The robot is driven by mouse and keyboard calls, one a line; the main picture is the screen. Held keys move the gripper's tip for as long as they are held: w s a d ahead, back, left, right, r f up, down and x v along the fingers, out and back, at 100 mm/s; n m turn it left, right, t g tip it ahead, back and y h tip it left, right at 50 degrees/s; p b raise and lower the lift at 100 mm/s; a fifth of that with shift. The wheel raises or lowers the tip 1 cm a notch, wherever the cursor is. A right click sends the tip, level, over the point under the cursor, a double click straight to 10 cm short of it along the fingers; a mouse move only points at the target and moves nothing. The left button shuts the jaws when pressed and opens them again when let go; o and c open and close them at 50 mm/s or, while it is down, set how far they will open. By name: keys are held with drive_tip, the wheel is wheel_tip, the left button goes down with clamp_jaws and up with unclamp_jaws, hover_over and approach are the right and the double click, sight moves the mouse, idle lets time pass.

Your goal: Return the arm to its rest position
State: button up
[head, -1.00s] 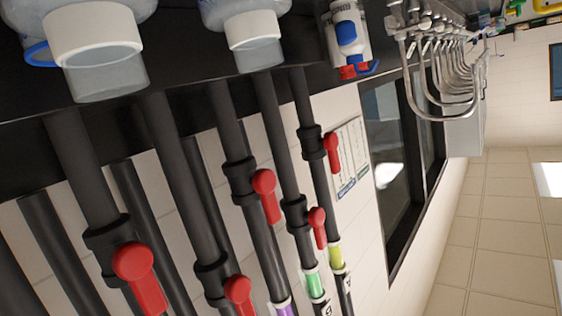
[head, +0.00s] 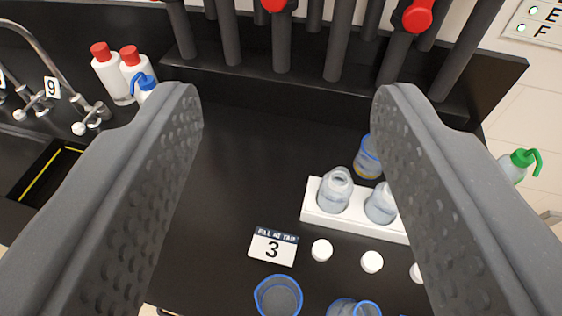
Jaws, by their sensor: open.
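My gripper (head: 288,95) is in the head view, its two grey dimpled fingers wide apart on either side of the picture. Nothing is between the fingertips. The fingers show above a black bench (head: 225,190), looking down at it. Part of the white bottle rack (head: 360,222) and its bottles is hidden by the right finger. The rest of my arm is not in view.
Black pipes (head: 282,50) with red tap handles (head: 418,16) stand at the back. A sink (head: 40,175) is left. The bench's middle-left is clear.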

wheel_tip(320, 180, up, 4)
drive_tip(key=p, duration=0.4)
drive_tip(key=shift+w, duration=0.1)
idle(0.8)
